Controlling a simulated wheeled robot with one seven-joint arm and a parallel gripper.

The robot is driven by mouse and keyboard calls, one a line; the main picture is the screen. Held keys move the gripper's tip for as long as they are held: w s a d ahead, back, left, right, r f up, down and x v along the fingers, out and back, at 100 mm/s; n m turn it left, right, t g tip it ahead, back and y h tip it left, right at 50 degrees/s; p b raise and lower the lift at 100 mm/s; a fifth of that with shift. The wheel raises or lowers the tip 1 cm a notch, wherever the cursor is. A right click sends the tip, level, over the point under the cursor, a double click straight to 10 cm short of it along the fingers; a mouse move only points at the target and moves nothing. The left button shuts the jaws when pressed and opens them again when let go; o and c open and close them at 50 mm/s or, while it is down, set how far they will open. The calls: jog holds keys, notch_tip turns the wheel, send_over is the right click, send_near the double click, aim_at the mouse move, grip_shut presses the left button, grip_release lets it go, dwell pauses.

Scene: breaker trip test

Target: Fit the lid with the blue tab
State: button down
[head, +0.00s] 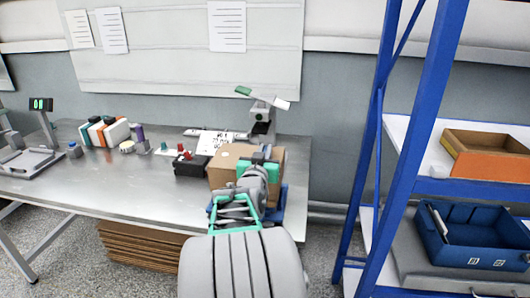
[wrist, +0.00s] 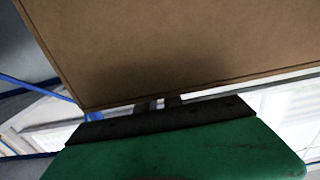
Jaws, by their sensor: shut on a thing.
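A brown cardboard box (head: 222,160) is at the right end of the metal table, partly hidden by my arm. My gripper (head: 262,155) is at its right part and is shut on it; the fingertips are mostly hidden. In the wrist view, the box's flat brown face (wrist: 190,45) fills the top, right beyond the dark edge of my gripper (wrist: 165,104). Blue shows below the box in the head view, from a blue bin (head: 276,205) mostly hidden by my arm. I cannot make out a blue tab or a separate lid.
The metal table (head: 110,180) is clear at front left. A black box with red knobs (head: 190,164) stands just left of the brown box. A microscope-like stand (head: 262,118) is behind it. A blue shelf rack (head: 415,110) holds an orange-fronted box (head: 490,166) and a blue bin (head: 470,255) at right.

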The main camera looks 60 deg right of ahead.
jog(key=shift+f+b, duration=1.55)
jog(key=shift+b, duration=0.35)
jog(key=c, duration=1.4)
grip_release()
jog(key=v, duration=0.7)
jog(key=shift+s+a, duration=0.2)
jog(key=shift+a, duration=0.2)
jog(key=shift+s, duration=0.1)
